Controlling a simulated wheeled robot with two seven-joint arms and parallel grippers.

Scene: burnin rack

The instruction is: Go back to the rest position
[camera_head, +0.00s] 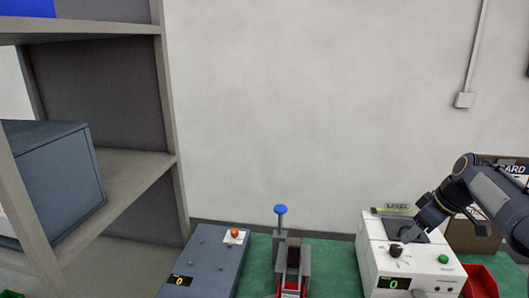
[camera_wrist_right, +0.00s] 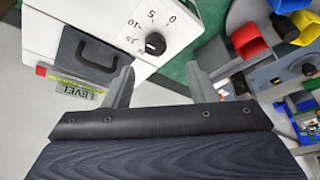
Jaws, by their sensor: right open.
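My right gripper (camera_head: 408,234) reaches in from the right, over the white box (camera_head: 378,269) on the table. In the right wrist view my right gripper (camera_wrist_right: 160,70) is open, its two grey fingers apart with nothing between them. The box's black knob (camera_head: 396,250) is just past the fingertips; it also shows in the wrist view (camera_wrist_right: 155,43) beside a printed scale. I cannot tell whether a finger touches it. The box has a green button (camera_head: 443,259) and a display reading 0 (camera_head: 394,283). My left gripper is not in view.
A blue-grey box (camera_head: 210,262) with an orange-red button (camera_head: 234,233) and a fixture with a blue-topped post (camera_head: 281,220) stand on the green table (camera_head: 336,267). A red bin (camera_head: 480,280) is at right. A grey shelf (camera_head: 130,178) fills the left. The space above the table's middle is clear.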

